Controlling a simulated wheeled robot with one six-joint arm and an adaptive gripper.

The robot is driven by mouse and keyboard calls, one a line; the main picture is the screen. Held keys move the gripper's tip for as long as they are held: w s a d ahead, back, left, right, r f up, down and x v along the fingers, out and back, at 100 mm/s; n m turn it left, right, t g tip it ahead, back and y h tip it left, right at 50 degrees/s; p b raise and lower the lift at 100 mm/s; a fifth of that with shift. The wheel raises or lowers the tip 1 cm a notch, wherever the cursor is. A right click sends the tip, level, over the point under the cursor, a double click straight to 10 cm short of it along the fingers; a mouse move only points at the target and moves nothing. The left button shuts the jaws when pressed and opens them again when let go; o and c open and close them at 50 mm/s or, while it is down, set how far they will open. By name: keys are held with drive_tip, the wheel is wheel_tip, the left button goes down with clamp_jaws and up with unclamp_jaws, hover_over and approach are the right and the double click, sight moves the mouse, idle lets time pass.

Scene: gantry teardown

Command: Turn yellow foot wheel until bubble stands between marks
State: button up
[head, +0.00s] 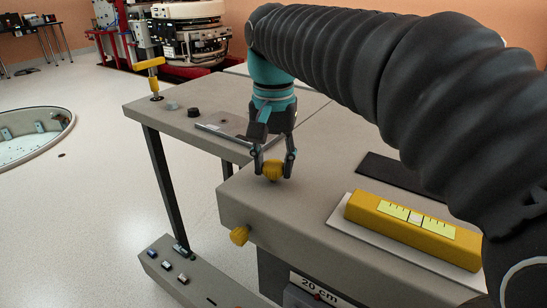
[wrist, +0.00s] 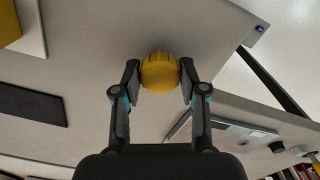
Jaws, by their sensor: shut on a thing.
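The yellow foot wheel (head: 272,171) stands on the near grey table's top close to its far left corner. My gripper (head: 273,167) points down, with its two fingers shut on opposite sides of the wheel. In the wrist view the ribbed wheel (wrist: 159,73) sits between the fingertips (wrist: 159,80). A yellow spirit level (head: 363,214) lies on a white plate on the same table. Its pale vial (head: 391,207) has dark marks, and a whitish bubble (head: 415,217) shows near the middle. I cannot tell exactly how it sits against the marks.
A second yellow knob (head: 239,235) sticks out of the table's side. A black pad (head: 392,175) lies behind the level. The table behind (head: 175,120) carries a flat metal plate and a yellow T-handle (head: 150,63). A round floor pit (head: 30,140) is at the left.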

sight(274, 164)
drive_tip(key=shift+m, duration=0.6)
drive_tip(key=o, duration=1.1)
drive_tip(key=shift+o, duration=0.2)
wheel_tip(274, 164, up, 12)
